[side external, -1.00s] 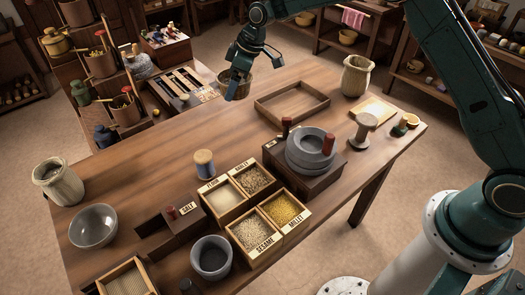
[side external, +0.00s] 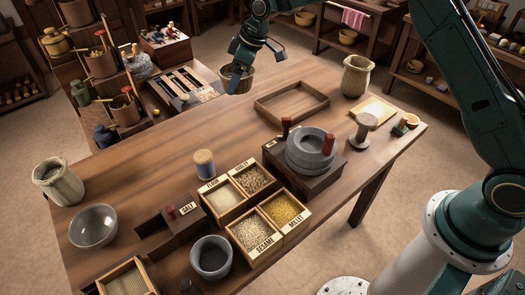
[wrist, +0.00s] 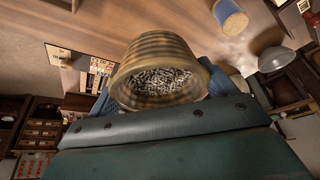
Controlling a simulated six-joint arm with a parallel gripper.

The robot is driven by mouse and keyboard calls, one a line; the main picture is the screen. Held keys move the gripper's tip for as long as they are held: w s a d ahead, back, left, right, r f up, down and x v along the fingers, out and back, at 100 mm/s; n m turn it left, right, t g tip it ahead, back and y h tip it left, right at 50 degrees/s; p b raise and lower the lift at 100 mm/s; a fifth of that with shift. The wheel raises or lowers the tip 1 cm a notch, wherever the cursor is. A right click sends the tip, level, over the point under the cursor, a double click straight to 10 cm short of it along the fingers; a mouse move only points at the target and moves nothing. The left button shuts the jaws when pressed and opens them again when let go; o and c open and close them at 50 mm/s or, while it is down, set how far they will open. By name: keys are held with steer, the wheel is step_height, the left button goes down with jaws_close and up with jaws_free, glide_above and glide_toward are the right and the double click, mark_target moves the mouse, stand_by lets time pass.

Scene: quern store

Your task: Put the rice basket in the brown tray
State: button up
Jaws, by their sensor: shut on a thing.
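The rice basket (wrist: 158,52) is a ribbed tan basket with pale grains inside its open mouth, seen in the wrist view. My gripper (side external: 240,78) is shut on it, with a blue finger on either side. In the side view the basket (side external: 246,80) is partly hidden behind my fingers, at the table's far edge. The brown tray (side external: 306,113) is a shallow wooden frame, empty, on the table to the right of and nearer than the basket. The basket is apart from the tray.
A beige jar (side external: 356,75) stands right of the tray. A stone quern (side external: 310,150) on a dark box stands in front of it. Grain boxes (side external: 255,207) and a thread-like spool (side external: 204,164) stand nearer. The table left of the tray is clear.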

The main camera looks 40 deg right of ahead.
steer(key=d+m, duration=0.2)
steer(key=d, duration=1)
steer(key=m+t+h, duration=0.1)
steer(key=m, duration=0.1)
glide_above(294, 107)
steer(key=s, duration=0.2)
steer(key=f, duration=1.4)
steer(key=shift+w+d+f, duration=0.15)
steer(key=shift+d+f, duration=0.1)
steer(key=shift+f, duration=0.05)
steer(key=shift+f, duration=0.1)
steer(key=shift+f, duration=2.05)
steer(key=shift+f, duration=0.1)
steer(key=o, duration=1)
steer(key=shift+o, duration=0.2)
